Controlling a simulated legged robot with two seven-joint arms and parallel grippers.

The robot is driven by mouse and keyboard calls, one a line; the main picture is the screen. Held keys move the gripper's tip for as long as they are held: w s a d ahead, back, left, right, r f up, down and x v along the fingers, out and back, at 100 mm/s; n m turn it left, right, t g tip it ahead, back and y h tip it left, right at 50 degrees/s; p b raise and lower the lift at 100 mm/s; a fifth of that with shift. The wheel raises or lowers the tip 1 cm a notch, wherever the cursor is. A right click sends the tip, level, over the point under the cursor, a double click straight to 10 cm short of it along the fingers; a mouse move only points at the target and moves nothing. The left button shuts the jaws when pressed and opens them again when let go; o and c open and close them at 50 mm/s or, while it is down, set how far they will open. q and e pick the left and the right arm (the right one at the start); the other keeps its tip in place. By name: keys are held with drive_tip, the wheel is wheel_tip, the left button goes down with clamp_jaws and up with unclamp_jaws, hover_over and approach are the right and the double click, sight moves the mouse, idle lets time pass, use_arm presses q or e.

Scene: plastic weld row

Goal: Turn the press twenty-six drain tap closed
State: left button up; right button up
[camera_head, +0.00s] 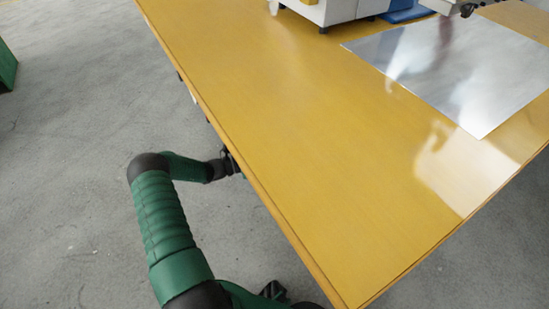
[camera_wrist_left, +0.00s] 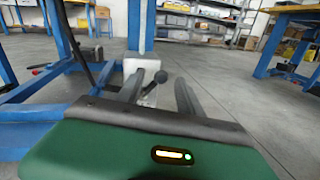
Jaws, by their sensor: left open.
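My left gripper (camera_wrist_left: 160,80) is open in the left wrist view, with its two dark fingers pointing forward. Between and just beyond them is a dark lever with a round black knob (camera_wrist_left: 161,77), apparently the drain tap, in front of a pale block (camera_wrist_left: 142,67) at the foot of a blue post. The fingers are not closed on the lever; whether either touches it I cannot tell. In the head view my left gripper (camera_head: 232,164) is partly hidden under the table's left edge, and the tap is not visible there.
The yellow tabletop (camera_head: 300,130) overhangs my left arm's reach. A metal sheet (camera_head: 470,75) and a white machine (camera_head: 325,10) are on it. Blue frame bars (camera_wrist_left: 45,110) and a second black knob (camera_wrist_left: 40,70) stand left in the wrist view.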

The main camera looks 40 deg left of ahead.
use_arm(q)
drive_tip(key=shift+w+d+r, duration=0.1)
drive_tip(key=shift+w, duration=0.1)
clamp_jaws()
idle(0.5)
drive_tip(key=shift+w+a+r+n+t+p, duration=0.1)
drive_tip(key=shift+a+n+t+p, duration=0.25)
drive_tip(key=shift+n, duration=1.05)
drive_tip(key=shift+w+a+n+t+p, duration=0.1)
drive_tip(key=shift+a+n+t+p, duration=0.25)
drive_tip(key=shift+n, duration=1.05)
drive_tip(key=shift+w+a+r+n+t+p, duration=0.15)
drive_tip(key=shift+a+n, duration=0.35)
drive_tip(key=shift+n, duration=0.9)
drive_tip(key=shift+f, duration=0.1)
